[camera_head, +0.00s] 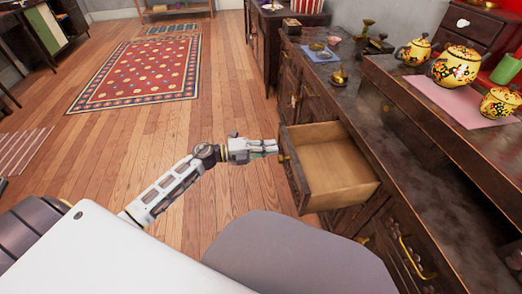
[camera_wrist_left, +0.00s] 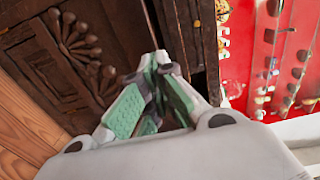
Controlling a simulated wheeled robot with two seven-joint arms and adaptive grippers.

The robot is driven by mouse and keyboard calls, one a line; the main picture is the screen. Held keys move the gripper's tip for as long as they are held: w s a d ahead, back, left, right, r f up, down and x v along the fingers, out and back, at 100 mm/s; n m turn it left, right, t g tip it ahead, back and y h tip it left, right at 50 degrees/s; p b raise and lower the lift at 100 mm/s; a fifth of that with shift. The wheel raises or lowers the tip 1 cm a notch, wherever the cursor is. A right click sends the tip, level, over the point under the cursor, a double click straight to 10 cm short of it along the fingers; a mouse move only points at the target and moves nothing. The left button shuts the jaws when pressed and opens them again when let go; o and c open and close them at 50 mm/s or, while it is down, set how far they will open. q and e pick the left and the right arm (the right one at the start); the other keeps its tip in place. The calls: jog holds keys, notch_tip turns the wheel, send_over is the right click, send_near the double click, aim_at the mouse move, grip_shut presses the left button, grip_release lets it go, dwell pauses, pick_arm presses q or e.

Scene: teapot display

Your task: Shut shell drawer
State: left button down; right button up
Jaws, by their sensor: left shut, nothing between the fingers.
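The drawer (camera_head: 336,166) stands pulled out from the dark wooden counter, and its light wood inside is empty. Its dark front panel (camera_head: 294,178) faces left, toward my left gripper (camera_head: 274,147). The left gripper is shut and empty, with its fingertips close to the far end of that panel. I cannot tell whether they touch it. In the left wrist view the green-padded fingers (camera_wrist_left: 158,62) come together at their tips before dark wood. A fan-like shell carving (camera_wrist_left: 78,42) shows there on a dark wooden face. My right gripper is not in view.
The counter top (camera_head: 385,130) holds small brass pieces and a blue cloth (camera_head: 318,54). Yellow patterned teapots (camera_head: 456,66) stand on a pink cloth (camera_head: 440,98) at the right. The wooden floor (camera_head: 235,100) left of the drawer is clear. A red rug (camera_head: 140,72) lies farther back.

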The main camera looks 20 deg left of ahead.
aim_at(287, 145)
pick_arm(q)
jog(key=shift+w+d, duration=0.3)
jog(key=shift+d, duration=0.1)
jog(key=shift+w+d, duration=0.2)
jog(key=shift+d, duration=0.1)
jog(key=shift+w+d+b, duration=0.2)
jog(key=shift+d+b, duration=0.05)
jog(key=shift+b, duration=0.1)
jog(key=shift+w+d, duration=0.2)
jog(key=shift+d, duration=0.2)
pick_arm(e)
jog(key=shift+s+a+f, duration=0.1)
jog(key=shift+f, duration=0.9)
pick_arm(q)
jog(key=shift+w, duration=0.1)
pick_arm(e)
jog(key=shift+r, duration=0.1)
